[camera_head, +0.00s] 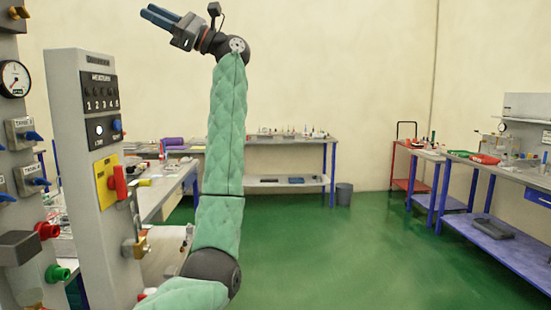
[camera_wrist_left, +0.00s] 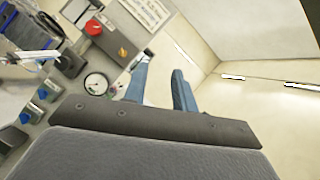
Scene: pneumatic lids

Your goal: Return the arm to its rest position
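My left arm, in a green padded sleeve (camera_head: 226,130), rises through the middle of the head view, bending at the top. My left gripper (camera_head: 146,11) is raised high at the upper left, in front of the bare wall, its blue fingers pointing left. In the left wrist view, the two blue fingers of the gripper (camera_wrist_left: 160,70) stand apart with nothing between them, so it is open and empty. My right gripper is not in view.
A grey panel (camera_head: 88,220) with switches and a red-handled valve (camera_head: 120,182) stands close at the left. Left of it are a pressure gauge (camera_head: 14,79) and blue-handled valves. Benches (camera_head: 300,141) line the back and right. The green floor (camera_head: 340,240) is clear.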

